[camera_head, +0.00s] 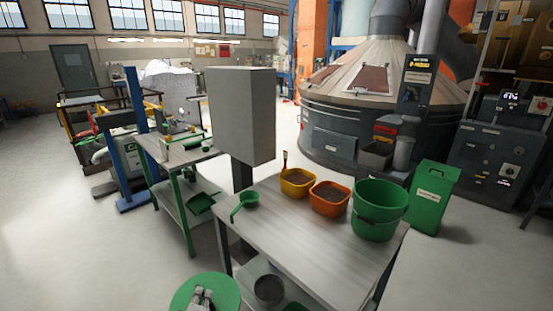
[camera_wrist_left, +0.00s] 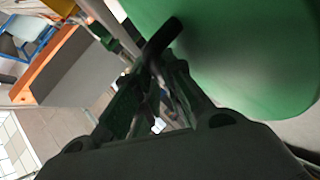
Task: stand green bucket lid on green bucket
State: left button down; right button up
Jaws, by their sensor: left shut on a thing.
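The green bucket (camera_head: 380,205) stands upright and open on the right end of the near table. The green bucket lid (camera_head: 228,284) is a round green disc at the bottom of the head view, in front of the table and apart from the bucket. My left gripper (camera_head: 202,296) is over the lid, shut on it. In the left wrist view the lid (camera_wrist_left: 245,60) fills the upper right, and my left gripper's fingers (camera_wrist_left: 158,72) close on its dark handle (camera_wrist_left: 163,38). My right gripper is in neither view.
The near table (camera_head: 300,238) also holds an orange container (camera_head: 329,207), a yellow container (camera_head: 297,190) and a green scoop (camera_head: 248,198). A grey box on a post (camera_head: 240,115) rises behind its left end. A metal pot (camera_head: 269,290) sits on the lower shelf. A green bin (camera_head: 434,200) stands right.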

pick_arm(q)
jog(key=shift+d+r+m+h, duration=0.2)
jog(key=shift+d+m+h, duration=0.1)
jog(key=shift+m+h, duration=0.35)
jog(key=shift+w+a+r, duration=0.1)
jog(key=shift+w, duration=0.05)
dwell(0.4)
dwell(0.5)
jog(key=shift+w+r, duration=0.1)
dwell(0.4)
